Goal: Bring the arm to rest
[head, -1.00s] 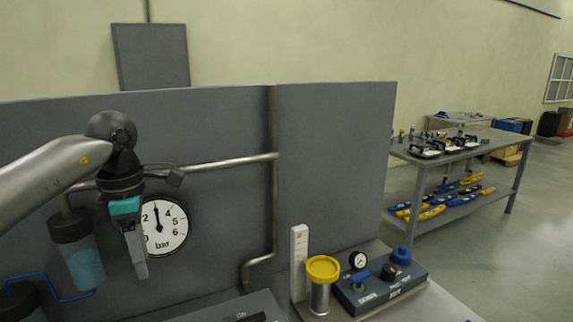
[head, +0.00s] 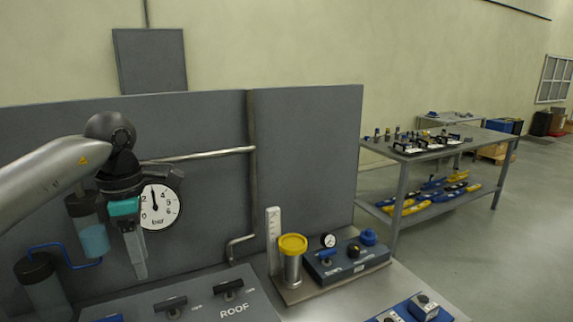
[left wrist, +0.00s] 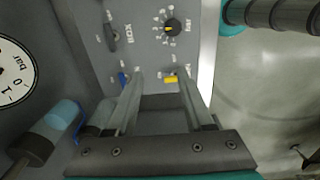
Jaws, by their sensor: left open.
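My left arm (head: 45,180) comes in from the left in the head view, in front of the grey upright panel (head: 310,150). Its gripper (head: 140,276) points down, open and empty, with the fingers seen nearly edge-on. It hangs in front of and beside the round bar gauge (head: 160,206). In the left wrist view the two fingers (left wrist: 158,78) stand apart with nothing between them. Beyond them is a control panel with a black dial (left wrist: 172,26), a blue switch (left wrist: 123,78) and a yellow switch (left wrist: 171,79). My right gripper is not in view.
Below the panel is a console marked ROOF (head: 234,311). A yellow-capped cylinder (head: 292,245) and a blue-grey control box (head: 345,262) stand right of it. A shelf table (head: 440,148) with tools stands further right.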

